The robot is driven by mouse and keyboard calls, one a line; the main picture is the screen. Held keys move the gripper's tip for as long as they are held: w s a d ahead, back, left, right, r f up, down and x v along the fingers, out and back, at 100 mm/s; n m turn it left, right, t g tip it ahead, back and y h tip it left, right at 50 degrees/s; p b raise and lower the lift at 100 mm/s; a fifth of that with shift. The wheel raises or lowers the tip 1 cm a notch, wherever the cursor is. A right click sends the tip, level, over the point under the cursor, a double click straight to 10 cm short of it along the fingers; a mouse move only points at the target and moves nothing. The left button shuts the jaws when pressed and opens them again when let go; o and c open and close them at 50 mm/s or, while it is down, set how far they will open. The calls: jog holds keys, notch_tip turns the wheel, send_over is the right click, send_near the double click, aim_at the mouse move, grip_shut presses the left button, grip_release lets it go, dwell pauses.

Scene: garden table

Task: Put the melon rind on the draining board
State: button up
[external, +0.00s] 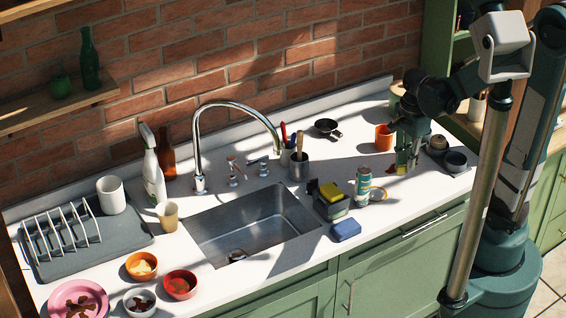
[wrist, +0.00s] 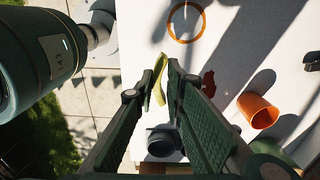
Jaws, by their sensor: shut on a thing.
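The melon rind (wrist: 160,88) is a thin, curved yellow-green strip between the fingertips of my gripper (wrist: 162,72) in the wrist view. My gripper is shut on it, above the right part of the white counter. In the external view my gripper (external: 405,160) is at the right end of the counter, and the rind is hard to make out there. The draining board (external: 125,238) is a dark grey slab at the far left of the counter, far from my gripper. A white wire rack and a white mug stand on it.
A dark red scrap (wrist: 208,83) and an orange ring (wrist: 186,22) lie on the counter. The sink (external: 250,225), tall faucet (external: 198,150), spray bottle (external: 153,175) and tan cup (external: 167,217) stand between gripper and board.

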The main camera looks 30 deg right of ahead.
dwell(0.4)
notch_tip(320, 180, up, 26)
jog(key=w+a+r+n+p, duration=0.1)
jog(key=w+a+r+n, duration=0.35)
jog(key=w+a, duration=0.95)
jog(key=w+a+r+n+p, duration=0.1)
jog(key=w+a+n, duration=0.1)
jog(key=a, duration=1)
jog(key=w+a+n, duration=0.2)
jog(key=w+a, duration=0.1)
jog(key=a, duration=0.8)
jog(key=s+a+f+n+p, duration=0.1)
jog(key=s+a+f+n, duration=0.1)
jog(key=a, duration=1)
jog(key=s+a+f+n, duration=0.2)
jog(key=a, duration=1)
jog(key=s+a+f+n+p, duration=0.1)
jog(key=s+a, duration=0.2)
jog(key=a, duration=0.9)
notch_tip(320, 180, down, 26)
jog(key=shift+w+d+f, duration=0.15)
jog(key=shift+w+d, duration=0.05)
jog(key=shift+w, duration=0.05)
